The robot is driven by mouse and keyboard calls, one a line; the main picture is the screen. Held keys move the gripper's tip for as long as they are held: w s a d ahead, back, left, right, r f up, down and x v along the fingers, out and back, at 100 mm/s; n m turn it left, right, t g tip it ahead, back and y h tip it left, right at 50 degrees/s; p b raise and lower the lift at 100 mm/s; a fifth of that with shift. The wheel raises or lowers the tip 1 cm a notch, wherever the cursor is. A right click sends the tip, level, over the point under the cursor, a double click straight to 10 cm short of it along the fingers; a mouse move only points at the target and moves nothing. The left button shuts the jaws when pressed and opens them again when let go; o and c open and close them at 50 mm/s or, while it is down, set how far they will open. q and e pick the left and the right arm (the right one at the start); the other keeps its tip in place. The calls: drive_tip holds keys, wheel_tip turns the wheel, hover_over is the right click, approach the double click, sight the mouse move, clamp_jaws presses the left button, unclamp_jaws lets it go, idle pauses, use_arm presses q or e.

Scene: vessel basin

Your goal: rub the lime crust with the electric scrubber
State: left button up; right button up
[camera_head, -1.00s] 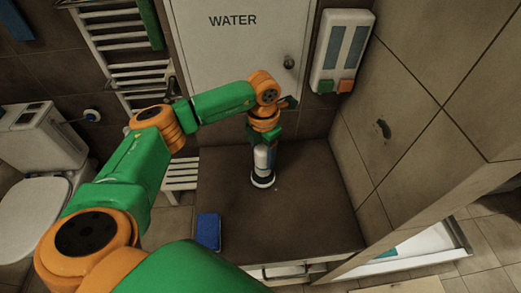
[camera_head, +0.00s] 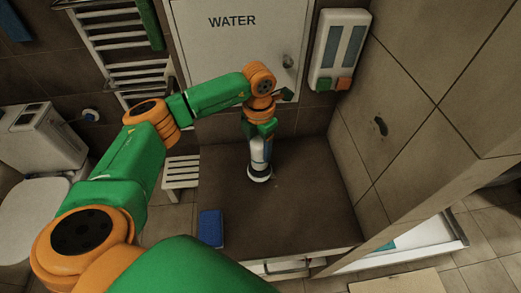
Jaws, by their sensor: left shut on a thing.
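The electric scrubber (camera_head: 259,160) has a white body with a dark, round head at its lower end. It is upright over the brown counter top (camera_head: 310,215). My left gripper (camera_head: 260,134) is shut on its upper part and hides some of it. The scrubber's head is at or just above the counter; I cannot tell if it touches. A few tiny pale specks show beside the head, and I cannot make out a lime crust for sure. My right gripper is not in view.
A blue sponge (camera_head: 211,228) lies at the counter's front left. A dark stain (camera_head: 380,126) marks the tiled right wall. A white door (camera_head: 235,65) marked WATER and a white dispenser (camera_head: 339,50) are behind. A white stool (camera_head: 182,173) stands left. The counter's right side is clear.

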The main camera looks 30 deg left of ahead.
sight(260, 141)
use_arm(q)
drive_tip(key=shift+w+d+r+p, duration=0.1)
drive_tip(key=shift+r+p, duration=0.2)
drive_tip(key=shift+r, duration=0.2)
drive_tip(key=shift+w+d+r+p, duration=0.1)
drive_tip(key=shift+r+p, duration=0.15)
drive_tip(key=shift+r, duration=0.25)
wheel_tip(260, 141, up, 3)
drive_tip(key=shift+s+a+p, duration=0.1)
drive_tip(key=shift+p, duration=0.95)
drive_tip(key=shift+r, duration=0.4)
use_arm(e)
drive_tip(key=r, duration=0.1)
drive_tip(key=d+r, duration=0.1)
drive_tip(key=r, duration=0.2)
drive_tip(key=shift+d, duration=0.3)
